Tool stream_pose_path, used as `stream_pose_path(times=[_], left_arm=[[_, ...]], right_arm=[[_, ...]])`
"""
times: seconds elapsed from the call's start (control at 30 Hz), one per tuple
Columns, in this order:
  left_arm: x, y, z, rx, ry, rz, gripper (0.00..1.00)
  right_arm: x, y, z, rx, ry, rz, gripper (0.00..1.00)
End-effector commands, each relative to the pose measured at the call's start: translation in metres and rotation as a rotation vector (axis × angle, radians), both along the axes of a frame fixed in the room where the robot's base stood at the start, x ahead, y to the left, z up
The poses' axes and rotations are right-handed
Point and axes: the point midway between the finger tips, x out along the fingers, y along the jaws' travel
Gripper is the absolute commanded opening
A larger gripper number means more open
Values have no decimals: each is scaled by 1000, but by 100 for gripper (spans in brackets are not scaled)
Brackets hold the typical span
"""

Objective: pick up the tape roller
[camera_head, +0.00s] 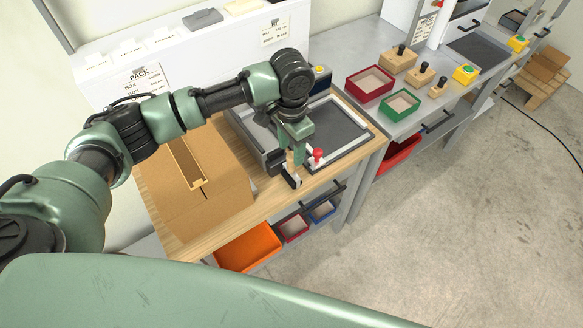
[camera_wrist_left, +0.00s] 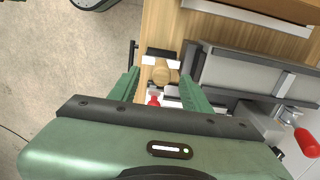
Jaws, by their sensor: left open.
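The tape roller appears to be the small tool with a round wooden handle (camera_wrist_left: 163,74) and a black-and-white end, near the front edge of the wooden bench. In the head view its handle (camera_head: 291,158) shows just below my left gripper (camera_head: 294,149), partly hidden by it. My left gripper (camera_wrist_left: 159,88) points down and is open, with one finger on either side of the handle in the wrist view. I cannot tell whether the fingers touch it. My right gripper is not in view.
A red knob (camera_head: 317,153) stands close beside the tool, near the grey sealing tray (camera_head: 340,127). An open cardboard box (camera_head: 220,195) stands to the left. Red (camera_head: 370,84) and green (camera_head: 399,104) bins sit on the bench at right. Orange bin (camera_head: 247,248) is below.

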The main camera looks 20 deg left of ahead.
Motion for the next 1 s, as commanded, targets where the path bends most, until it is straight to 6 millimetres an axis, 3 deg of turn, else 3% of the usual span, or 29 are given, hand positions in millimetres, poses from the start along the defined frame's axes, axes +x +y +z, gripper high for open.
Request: stream_pose_path(times=[0.1, 0.23, 0.4, 0.53, 0.57, 0.7, 0.73, 1.0], left_arm=[[-3, 0, -15, 3, 4, 1, 48], [-2, -1, -33, 1, 2, 0, 48], [-2, -1, -41, 0, -1, -1, 48], [-2, -1, -41, 0, -1, -1, 48], [-2, -1, -41, 0, -1, -1, 42], [-2, -1, -40, 0, -1, -1, 4], [-2, -1, -40, 0, -1, -1, 0], [-2, -1, -40, 0, -3, 0, 0]], right_arm=[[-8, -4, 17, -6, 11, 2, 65], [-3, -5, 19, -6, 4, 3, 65], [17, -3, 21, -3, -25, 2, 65], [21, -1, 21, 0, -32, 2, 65], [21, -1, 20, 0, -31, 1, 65], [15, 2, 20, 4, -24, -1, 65], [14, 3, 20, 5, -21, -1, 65], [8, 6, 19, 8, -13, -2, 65]])
